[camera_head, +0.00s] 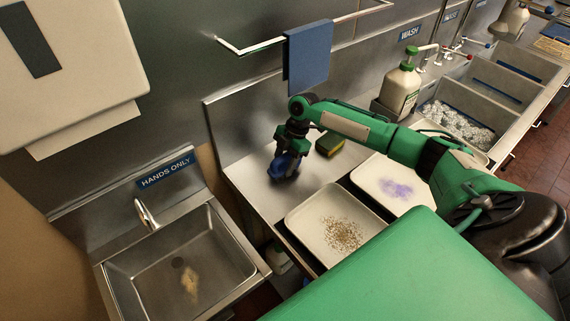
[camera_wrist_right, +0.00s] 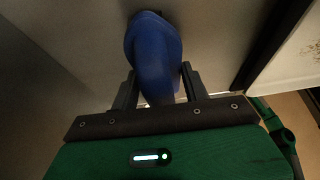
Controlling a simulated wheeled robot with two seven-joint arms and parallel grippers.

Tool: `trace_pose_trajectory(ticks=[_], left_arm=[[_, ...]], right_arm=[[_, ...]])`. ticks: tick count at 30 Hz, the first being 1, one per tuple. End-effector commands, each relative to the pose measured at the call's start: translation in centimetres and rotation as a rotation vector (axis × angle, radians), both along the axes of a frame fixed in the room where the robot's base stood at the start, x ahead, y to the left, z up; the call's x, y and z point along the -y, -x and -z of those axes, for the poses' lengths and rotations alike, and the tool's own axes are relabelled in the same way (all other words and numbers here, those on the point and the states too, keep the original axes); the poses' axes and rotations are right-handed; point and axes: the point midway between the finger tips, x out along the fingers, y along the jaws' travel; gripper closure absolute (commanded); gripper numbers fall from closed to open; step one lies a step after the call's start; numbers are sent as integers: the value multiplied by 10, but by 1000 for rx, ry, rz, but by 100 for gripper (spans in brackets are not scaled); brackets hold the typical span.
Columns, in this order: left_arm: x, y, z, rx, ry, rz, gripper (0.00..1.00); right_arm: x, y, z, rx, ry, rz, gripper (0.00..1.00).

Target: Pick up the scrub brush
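The scrub brush (camera_head: 283,168) is the blue object on the steel counter, left of the sponge. My right gripper (camera_head: 290,150) reaches down over it from above and partly hides it. In the right wrist view the blue brush (camera_wrist_right: 155,55) lies between the two dark fingers of my right gripper (camera_wrist_right: 159,80), its near end reaching back toward the palm. The fingers straddle it closely; whether they press on it is not clear. Its bristles are not visible. My left gripper is not in view.
Trays with brown bits (camera_head: 303,216) and purple residue (camera_head: 412,169) are in front. A blue cloth (camera_head: 307,57) hangs behind on a rail. A pump bottle (camera_head: 401,88) stands at right, a hand sink (camera_head: 231,264) at left.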

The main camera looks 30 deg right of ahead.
Motion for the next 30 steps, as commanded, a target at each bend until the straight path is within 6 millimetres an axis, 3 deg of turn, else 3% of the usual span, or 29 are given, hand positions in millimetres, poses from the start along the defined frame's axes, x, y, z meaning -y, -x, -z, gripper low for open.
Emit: trace_pose_trajectory(ticks=[11,17,26,30], left_arm=[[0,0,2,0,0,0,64],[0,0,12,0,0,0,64],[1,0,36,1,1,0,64],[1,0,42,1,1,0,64]], right_arm=[[0,0,-1,1,0,-1,80],[1,3,-5,3,1,-1,80],[1,3,-66,6,0,-2,80],[4,30,-67,-2,3,-1,80]])
